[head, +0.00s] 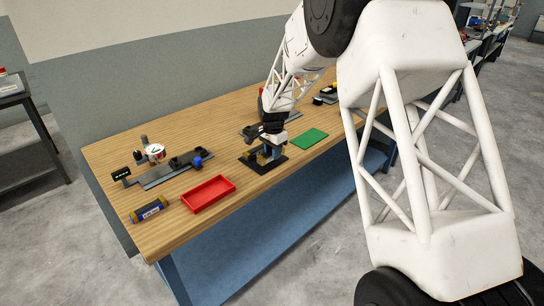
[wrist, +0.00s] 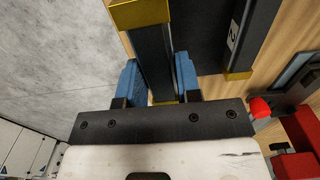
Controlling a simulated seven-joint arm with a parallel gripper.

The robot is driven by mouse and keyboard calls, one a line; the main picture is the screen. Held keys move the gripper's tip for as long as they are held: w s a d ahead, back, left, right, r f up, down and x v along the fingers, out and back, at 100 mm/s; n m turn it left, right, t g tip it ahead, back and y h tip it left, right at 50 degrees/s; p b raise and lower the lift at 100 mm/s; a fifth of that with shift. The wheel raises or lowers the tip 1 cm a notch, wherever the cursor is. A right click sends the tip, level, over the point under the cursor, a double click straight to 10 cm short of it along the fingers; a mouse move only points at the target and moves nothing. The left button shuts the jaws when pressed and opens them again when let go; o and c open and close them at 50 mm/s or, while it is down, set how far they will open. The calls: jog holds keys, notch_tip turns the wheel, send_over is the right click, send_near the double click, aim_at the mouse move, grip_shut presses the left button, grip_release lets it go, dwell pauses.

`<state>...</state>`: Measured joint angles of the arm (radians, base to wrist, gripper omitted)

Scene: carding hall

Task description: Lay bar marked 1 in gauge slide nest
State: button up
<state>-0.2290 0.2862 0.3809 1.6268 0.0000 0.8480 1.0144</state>
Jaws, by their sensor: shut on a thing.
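My gripper (head: 272,146) is over the black stand (head: 249,161) near the middle of the workbench. In the wrist view its blue fingers (wrist: 158,78) are shut on a dark bar (wrist: 152,55) with brass-coloured ends. No number shows on this bar. A second dark bar (wrist: 242,35), with a white label that appears to read 2, lies to its right, apart from the fingers. I cannot tell whether the held bar still touches the stand. The gauge slide (head: 158,176) is a long grey rail at the left, with a round dial and blue knob; its nest is too small to make out.
A red tray (head: 208,194) lies at the front of the bench, left of the stand. A blue-and-yellow labelled block (head: 148,210) lies near the front left corner. A green mat (head: 309,140) lies right of the stand. A small black sign (head: 121,173) stands at the slide's left end.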

aim_at(272, 162)
dwell(0.3)
jog(key=shift+w+a+f, duration=0.1)
jog(key=shift+w+a, duration=0.1)
jog(key=shift+w, duration=0.7)
jog(key=shift+f, duration=1.5)
jog(key=shift+f, duration=0.25)
jog(key=o, duration=1)
jog(key=r, duration=0.7)
jog(key=shift+w+d, duration=0.1)
jog(key=shift+w, duration=0.1)
jog(key=shift+r, duration=0.45)
